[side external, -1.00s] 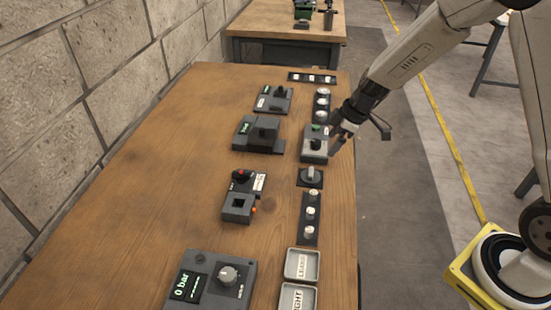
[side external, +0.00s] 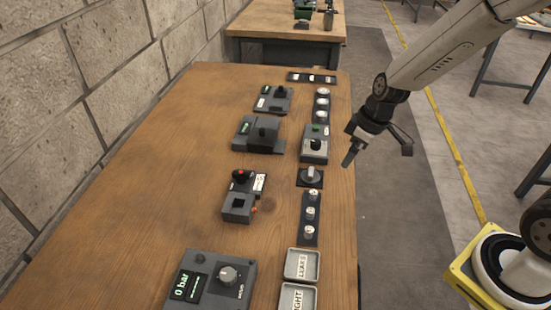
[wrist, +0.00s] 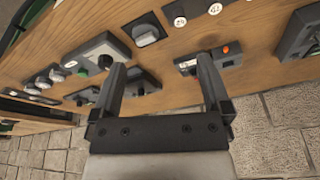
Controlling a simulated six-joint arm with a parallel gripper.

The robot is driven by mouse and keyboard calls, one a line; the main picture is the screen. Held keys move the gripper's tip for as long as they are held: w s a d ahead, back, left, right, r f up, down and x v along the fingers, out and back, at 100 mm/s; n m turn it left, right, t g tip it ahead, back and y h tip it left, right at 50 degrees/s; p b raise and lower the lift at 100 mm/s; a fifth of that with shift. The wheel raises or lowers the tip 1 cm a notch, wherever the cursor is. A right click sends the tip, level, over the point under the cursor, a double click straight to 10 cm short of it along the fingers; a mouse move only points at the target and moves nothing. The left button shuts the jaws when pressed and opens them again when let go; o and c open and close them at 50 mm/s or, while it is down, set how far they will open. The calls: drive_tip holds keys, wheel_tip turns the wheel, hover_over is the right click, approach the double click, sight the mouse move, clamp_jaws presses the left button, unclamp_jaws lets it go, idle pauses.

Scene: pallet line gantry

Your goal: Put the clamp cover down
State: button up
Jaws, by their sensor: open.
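No part is clearly marked as the clamp cover, and I cannot tell for sure which one it is. A grey unit with a raised dark block on it and a small green display (side external: 262,136) sits on the table left of the control strip. My gripper (side external: 378,150) is open and empty, at the table's right edge, apart from every unit. Its two spread fingers show in the wrist view (wrist: 162,78).
A grey box with a green button and dark knob (side external: 315,145) is the unit closest to my gripper. A rotary switch (side external: 311,177), a gauge box reading 0 bar (side external: 215,278) and two labelled trays (side external: 302,264) lie nearer. The wooden table's left side (side external: 130,200) is clear.

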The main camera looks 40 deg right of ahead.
drive_tip(key=s+r+m+h, duration=0.1)
drive_tip(key=s+m, duration=0.4)
drive_tip(key=s, duration=0.4)
drive_tip(key=shift+s+a+r+h, duration=0.3)
drive_tip(key=shift+s+a, duration=0.1)
drive_tip(key=shift+a, duration=0.05)
